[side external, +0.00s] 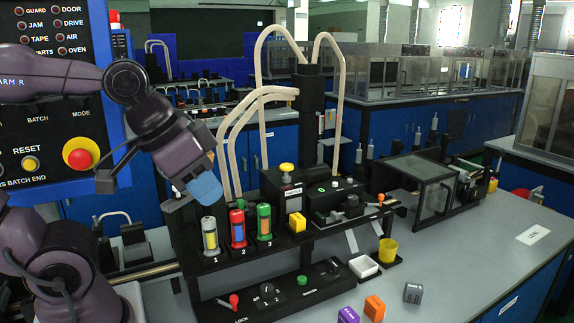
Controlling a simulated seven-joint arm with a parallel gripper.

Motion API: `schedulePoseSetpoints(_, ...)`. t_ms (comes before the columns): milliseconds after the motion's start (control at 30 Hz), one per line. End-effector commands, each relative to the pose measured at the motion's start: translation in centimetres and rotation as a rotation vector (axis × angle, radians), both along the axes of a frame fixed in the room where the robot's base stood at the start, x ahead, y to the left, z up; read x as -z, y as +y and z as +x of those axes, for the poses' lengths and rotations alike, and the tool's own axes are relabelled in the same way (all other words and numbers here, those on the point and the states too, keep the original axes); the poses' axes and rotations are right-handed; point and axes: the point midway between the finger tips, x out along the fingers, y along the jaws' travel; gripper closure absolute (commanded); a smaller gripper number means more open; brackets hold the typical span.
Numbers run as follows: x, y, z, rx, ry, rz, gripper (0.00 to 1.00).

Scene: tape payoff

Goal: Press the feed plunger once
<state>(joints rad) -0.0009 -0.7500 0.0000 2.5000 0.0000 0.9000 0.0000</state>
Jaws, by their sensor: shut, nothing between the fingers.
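A yellow mushroom-shaped knob (287,168), which looks like the feed plunger, stands upright on top of the black tape machine (273,187) in the middle of the view. It appears raised. My gripper (204,188) is shut and empty, with its blue end angled down to the right. In the picture it is left of the knob, slightly lower, and just above the numbered canisters. It is clearly apart from the knob. How far it is from the knob in depth I cannot tell.
Yellow, red and green canisters (237,229) stand below and right of my gripper. A black post (311,110) with pale hoses rises behind the knob. A control panel (60,130) is at left.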

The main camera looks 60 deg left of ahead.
Motion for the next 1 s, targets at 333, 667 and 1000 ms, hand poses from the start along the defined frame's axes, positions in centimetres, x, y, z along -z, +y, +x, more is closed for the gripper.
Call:
schedulePoseSetpoints(333, 1.6, 3.5, 3.1, -0.177, 0.135, -0.052, 1.0)
schedulePoseSetpoints(667, 1.5, 11.3, 12.7, -0.475, 0.104, -0.242, 1.0)
schedulePoseSetpoints(1000, 2.3, 23.8, 22.2, -0.768, -0.106, -0.401, 1.0)
